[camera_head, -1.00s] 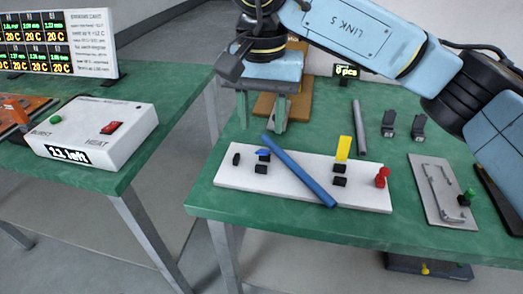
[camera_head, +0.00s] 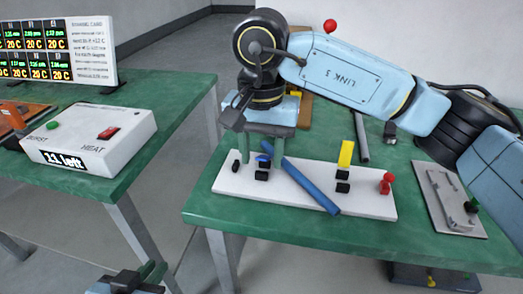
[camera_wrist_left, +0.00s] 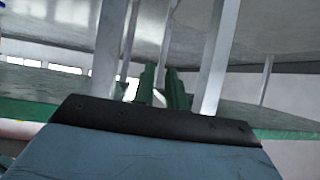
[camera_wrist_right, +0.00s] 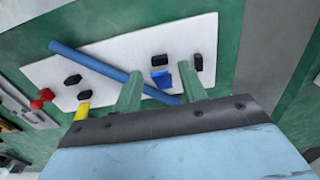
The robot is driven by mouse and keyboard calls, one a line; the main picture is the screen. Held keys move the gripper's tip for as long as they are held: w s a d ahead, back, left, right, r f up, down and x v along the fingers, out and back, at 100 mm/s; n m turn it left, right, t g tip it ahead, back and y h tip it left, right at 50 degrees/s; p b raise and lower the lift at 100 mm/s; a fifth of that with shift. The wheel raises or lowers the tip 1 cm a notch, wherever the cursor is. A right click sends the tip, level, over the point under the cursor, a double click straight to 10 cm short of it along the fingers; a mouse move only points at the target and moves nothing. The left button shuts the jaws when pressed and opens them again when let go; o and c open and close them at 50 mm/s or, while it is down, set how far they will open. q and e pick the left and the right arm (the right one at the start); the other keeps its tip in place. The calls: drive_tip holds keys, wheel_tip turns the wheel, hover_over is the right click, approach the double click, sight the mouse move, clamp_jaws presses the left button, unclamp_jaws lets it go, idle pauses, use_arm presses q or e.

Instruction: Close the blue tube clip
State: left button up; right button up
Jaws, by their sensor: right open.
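The blue tube clip (camera_head: 263,161), a black base with a blue flap, sits on the left part of a white board (camera_head: 232,186). A blue tube (camera_head: 310,187) lies diagonally across the board, right of the clip. My right gripper (camera_head: 265,152) is open just above the clip, pointing down. In the right wrist view, the clip's blue flap (camera_wrist_right: 161,78) shows between the two green fingertips (camera_wrist_right: 160,78). My left gripper (camera_head: 150,272) is low at the bottom left, off the tables. In the left wrist view, its fingers (camera_wrist_left: 163,85) are close together with a narrow gap.
A yellow clip flap (camera_head: 346,153) stands upright on the board, with a red knob (camera_head: 386,182) at its right end. A grey tube (camera_head: 361,140) and a metal plate (camera_head: 450,200) lie on the green table. A heater box (camera_head: 90,140) stands on the left table.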

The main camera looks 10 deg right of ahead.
clamp_jaws()
drive_tip(key=shift+s+a+f+t+b, duration=0.1)
drive_tip(key=shift+s+f+t+b, duration=0.2)
drive_tip(key=shift+t+b, duration=0.5)
drive_tip(key=shift+s+f+t+h+b, duration=0.2)
drive_tip(key=shift+t+h+b, duration=0.25)
drive_tip(key=shift+b, duration=0.4)
use_arm(q)
drive_tip(key=w+d+r+t+h, duration=0.1)
drive_tip(key=r+t, duration=0.3)
drive_tip(key=r, duration=0.2)
drive_tip(key=w+d+r+t+h, duration=0.1)
drive_tip(key=d+r+t+h, duration=0.1)
drive_tip(key=r+t, duration=0.2)
wheel_tip(320, 180, up, 3)
drive_tip(key=shift+w+f+t, duration=0.15)
drive_tip(key=shift+w+t, duration=0.1)
drive_tip(key=shift+t, duration=0.15)
drive_tip(key=shift+d, duration=0.1)
use_arm(e)
unclamp_jaws()
